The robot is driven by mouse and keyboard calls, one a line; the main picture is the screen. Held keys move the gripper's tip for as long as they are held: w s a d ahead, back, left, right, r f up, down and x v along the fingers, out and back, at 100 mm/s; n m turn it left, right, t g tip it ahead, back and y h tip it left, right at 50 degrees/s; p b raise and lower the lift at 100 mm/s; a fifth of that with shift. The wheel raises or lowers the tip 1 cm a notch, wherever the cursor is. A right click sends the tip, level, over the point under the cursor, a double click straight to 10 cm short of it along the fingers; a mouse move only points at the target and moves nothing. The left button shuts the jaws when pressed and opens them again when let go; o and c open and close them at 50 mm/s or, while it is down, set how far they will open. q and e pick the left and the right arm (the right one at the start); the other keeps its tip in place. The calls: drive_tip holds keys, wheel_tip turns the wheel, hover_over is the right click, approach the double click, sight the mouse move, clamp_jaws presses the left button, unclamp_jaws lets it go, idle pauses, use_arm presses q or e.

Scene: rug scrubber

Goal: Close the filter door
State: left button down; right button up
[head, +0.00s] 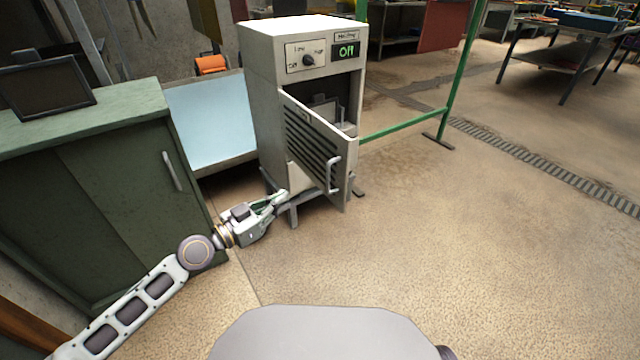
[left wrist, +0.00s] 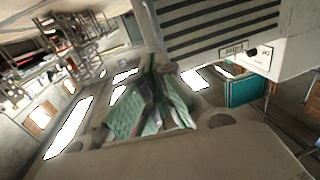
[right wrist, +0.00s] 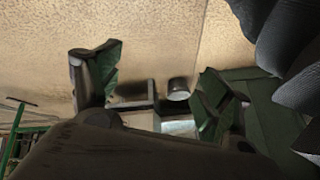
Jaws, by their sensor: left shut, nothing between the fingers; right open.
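The filter door (head: 312,143) is a grey louvred panel with a bar handle (head: 333,175) on the front of the grey machine (head: 262,110). It stands partly open: its left side is at the cabinet and its right side swings outward, with the dark interior showing above it. My left gripper (head: 282,197) is shut and empty, low by the machine's stand, below and left of the door. In the left wrist view the closed fingers (left wrist: 155,85) are near the louvred panel (left wrist: 215,22); contact cannot be told. My right gripper (right wrist: 155,85) is open and empty over the floor.
A green cabinet (head: 120,190) stands at the left, close to my left arm. A pale blue surface (head: 210,120) lies between it and the machine. A green rail (head: 405,124) runs right of the machine. The floor in front and to the right is clear.

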use_arm(q)
drive_tip(key=shift+w, duration=0.1)
use_arm(e)
drive_tip(key=shift+r, duration=0.15)
use_arm(q)
drive_tip(key=p, duration=0.3)
approach(327, 174)
drive_tip(key=shift+x, duration=3.35)
drive_tip(key=shift+w+f, duration=0.1)
drive_tip(key=shift+w, duration=0.05)
use_arm(e)
drive_tip(key=shift+g+h, duration=0.4)
drive_tip(key=shift+g, duration=0.1)
drive_tip(key=r, duration=0.2)
drive_tip(key=d+r, duration=0.1)
drive_tip(key=r, duration=0.2)
drive_tip(key=shift+d+r, duration=0.15)
drive_tip(key=shift+r, duration=0.1)
use_arm(q)
drive_tip(key=shift+d, duration=0.1)
use_arm(e)
drive_tip(key=shift+s, duration=0.1)
drive_tip(key=shift+s+f, duration=0.25)
drive_tip(key=shift+s, duration=0.05)
use_arm(q)
drive_tip(key=shift+w+d, duration=0.1)
drive_tip(key=shift+d, duration=0.1)
use_arm(e)
drive_tip(key=shift+d+n, duration=0.1)
drive_tip(key=shift+n, duration=0.2)
